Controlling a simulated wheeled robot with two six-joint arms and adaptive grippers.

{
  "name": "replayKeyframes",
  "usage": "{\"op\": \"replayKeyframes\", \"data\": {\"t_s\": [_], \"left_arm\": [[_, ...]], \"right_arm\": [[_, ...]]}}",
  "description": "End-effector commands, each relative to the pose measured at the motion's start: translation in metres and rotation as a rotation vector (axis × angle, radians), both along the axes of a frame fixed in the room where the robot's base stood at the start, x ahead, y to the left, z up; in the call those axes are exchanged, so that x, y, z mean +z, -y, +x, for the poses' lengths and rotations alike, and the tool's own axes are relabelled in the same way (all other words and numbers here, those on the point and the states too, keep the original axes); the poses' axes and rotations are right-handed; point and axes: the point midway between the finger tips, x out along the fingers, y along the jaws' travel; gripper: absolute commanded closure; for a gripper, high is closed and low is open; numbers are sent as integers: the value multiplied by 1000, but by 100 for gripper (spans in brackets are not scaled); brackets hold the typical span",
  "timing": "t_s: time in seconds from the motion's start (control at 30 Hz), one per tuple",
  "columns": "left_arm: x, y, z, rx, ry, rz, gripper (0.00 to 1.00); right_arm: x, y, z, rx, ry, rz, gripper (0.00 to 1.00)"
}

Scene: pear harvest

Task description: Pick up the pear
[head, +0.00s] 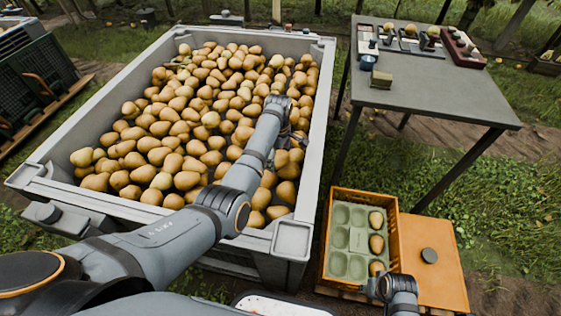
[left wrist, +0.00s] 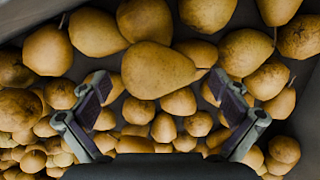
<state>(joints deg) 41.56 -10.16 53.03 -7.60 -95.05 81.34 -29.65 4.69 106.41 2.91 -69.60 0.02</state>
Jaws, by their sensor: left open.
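Many yellow-brown pears (head: 190,120) fill a large grey bin (head: 90,114). My left gripper (head: 299,137) is low over the pears near the bin's right wall, partly hidden by its own wrist. In the left wrist view my left gripper (left wrist: 166,92) is open, its two dark-padded fingers spread apart with nothing held. A large pear (left wrist: 158,70) lies just beyond the fingertips, near the middle between them, its stem end pointing right. My right arm shows at the bottom (head: 390,287), beside the orange crate; its jaws are not clear.
An orange crate (head: 397,240) holds a pale green tray (head: 340,241) with several pears in its right column. A grey table (head: 450,95) with small tools and dishes stands at the upper right. The bin's right wall (head: 318,130) is close to my left gripper.

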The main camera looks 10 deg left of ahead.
Motion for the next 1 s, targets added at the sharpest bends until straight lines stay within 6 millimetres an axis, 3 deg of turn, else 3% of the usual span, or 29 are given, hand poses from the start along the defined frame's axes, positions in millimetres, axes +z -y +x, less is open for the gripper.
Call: {"op": "replayKeyframes", "data": {"t_s": [0.1, 0.37, 0.83, 1.0], "left_arm": [[-13, 0, 0, 0, 0, 0, 1], [-14, 0, 0, 0, 1, 0, 1], [-14, 0, 0, 0, 1, 0, 62], [-14, 0, 0, 0, 1, 0, 65]], "right_arm": [[12, -3, 1, 3, -1, 6, 60], [18, -4, 1, 4, -4, 7, 60], [18, -4, 1, 4, -3, 7, 60], [18, -4, 1, 4, -3, 7, 60]]}}
